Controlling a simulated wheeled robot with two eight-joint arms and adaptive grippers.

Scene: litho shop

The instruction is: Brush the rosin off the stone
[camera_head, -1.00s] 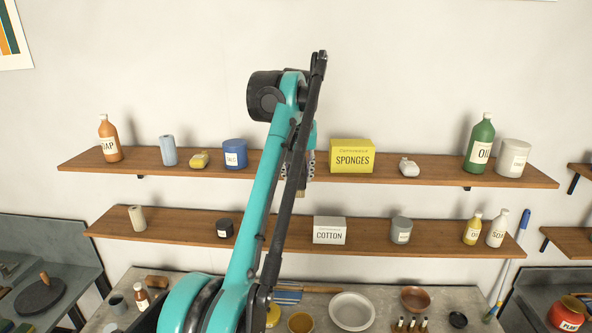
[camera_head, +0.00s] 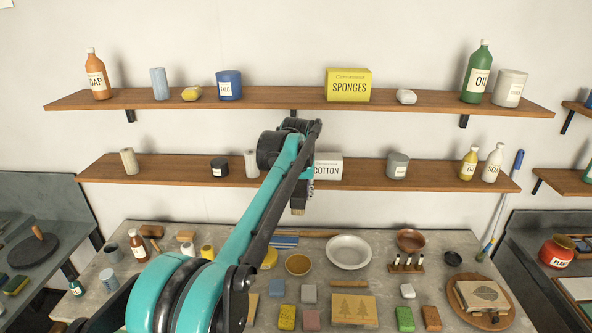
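My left arm rises from the lower left, and its gripper (camera_head: 299,190) hangs in front of the lower shelf, above the bench. A tan-ended brush (camera_head: 298,208) points down from the gripper and moves with it; the fingers are partly hidden by the arm. Two slabs could be the stone: a pale one with a dark leaf picture (camera_head: 484,293) on a round wooden board (camera_head: 462,316) at the right, and a tan one with tree shapes (camera_head: 354,309) at the front middle. Rosin is too fine to make out. My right gripper is out of view.
The bench (camera_head: 385,282) holds a white bowl (camera_head: 348,252), a wooden bowl (camera_head: 411,240), a small rack (camera_head: 406,266), bottles and several coloured blocks. Two wall shelves with bottles and boxes, including the cotton box (camera_head: 328,169), stand behind my arm.

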